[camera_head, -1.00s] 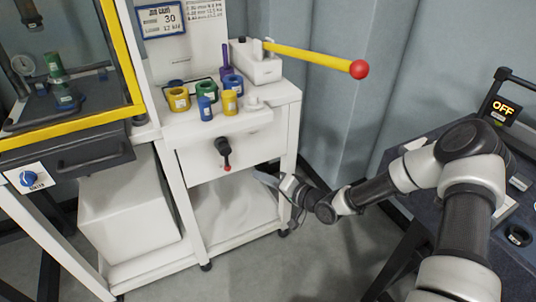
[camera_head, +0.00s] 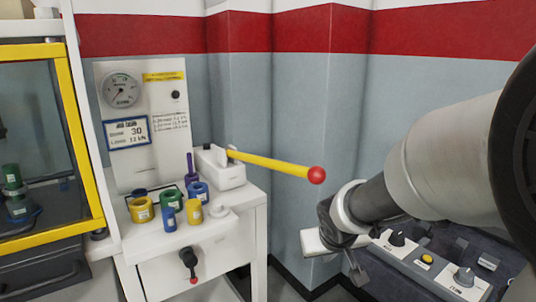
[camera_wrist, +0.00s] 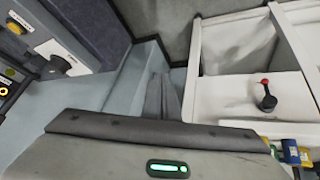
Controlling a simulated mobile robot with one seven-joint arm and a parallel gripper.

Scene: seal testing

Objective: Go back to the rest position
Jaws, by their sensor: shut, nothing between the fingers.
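My arm reaches in from the right edge in the head view, and its wrist hangs over the front of the dark control bench at the right. My gripper (camera_wrist: 162,97) shows in the wrist view with its two dark fingers together and nothing between them. In the head view the gripper end (camera_head: 357,272) is small and partly hidden by the wrist. It is apart from the white test cart (camera_head: 215,265), to the right of it.
A yellow lever with a red ball (camera_head: 316,175) juts right from the cart's pump. Several coloured rings and cylinders, such as a yellow ring (camera_head: 141,209), stand on the cart. A yellow-framed cabinet (camera_head: 75,130) is at left. The control panel (camera_head: 427,262) lies close to my wrist.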

